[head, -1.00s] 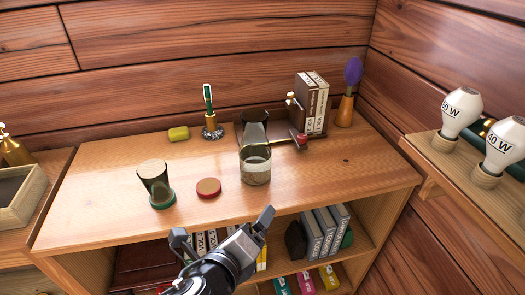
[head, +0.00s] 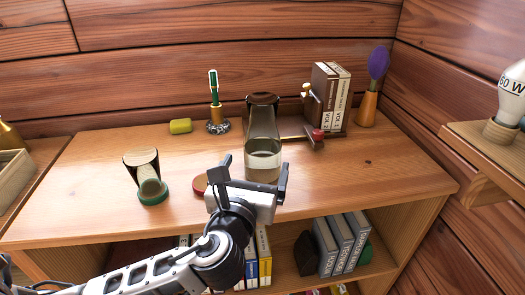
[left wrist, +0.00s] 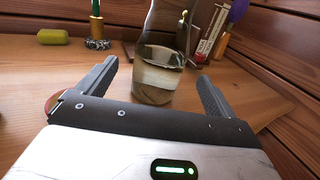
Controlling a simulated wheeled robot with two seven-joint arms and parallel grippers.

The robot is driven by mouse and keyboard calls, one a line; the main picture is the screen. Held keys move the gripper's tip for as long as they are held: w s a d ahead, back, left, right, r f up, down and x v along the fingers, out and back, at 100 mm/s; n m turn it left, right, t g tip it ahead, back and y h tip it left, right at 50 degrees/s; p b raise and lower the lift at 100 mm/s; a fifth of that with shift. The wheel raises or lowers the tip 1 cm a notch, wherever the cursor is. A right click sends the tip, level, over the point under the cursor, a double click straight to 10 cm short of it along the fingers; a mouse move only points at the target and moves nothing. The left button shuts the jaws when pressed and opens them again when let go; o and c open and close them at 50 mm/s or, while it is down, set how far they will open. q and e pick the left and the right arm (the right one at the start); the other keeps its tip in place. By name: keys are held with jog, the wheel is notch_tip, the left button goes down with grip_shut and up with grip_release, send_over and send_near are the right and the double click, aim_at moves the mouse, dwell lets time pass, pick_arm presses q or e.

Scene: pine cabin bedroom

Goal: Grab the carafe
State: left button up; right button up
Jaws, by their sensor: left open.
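The carafe (head: 263,142) is a glass vessel with a dark upper part and clear liquid low inside. It stands upright on the wooden shelf top. In the left wrist view the carafe (left wrist: 158,75) stands ahead, in line with the gap between my fingers. My left gripper (head: 256,173) is open and empty just in front of the carafe. Its two fingers (left wrist: 150,85) point toward the carafe; I cannot tell whether the tips reach its sides. My right gripper is not in view.
A red-topped disc (head: 200,184) lies partly behind my gripper. Behind are a yellow-green block (head: 180,126), a pen holder (head: 218,126), books (head: 331,95) and an orange vase (head: 367,108).

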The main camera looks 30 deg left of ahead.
aim_at(264, 141)
pick_arm(q)
jog(key=x, duration=0.8)
jog(key=shift+w+r+b, duration=0.2)
jog(key=shift+w+b, duration=0.1)
jog(key=shift+w, duration=0.1)
jog(key=c, duration=1.2)
jog(key=shift+r, duration=0.1)
jog(key=c, duration=0.4)
jog(key=shift+o, duration=0.2)
jog(key=shift+r, duration=0.1)
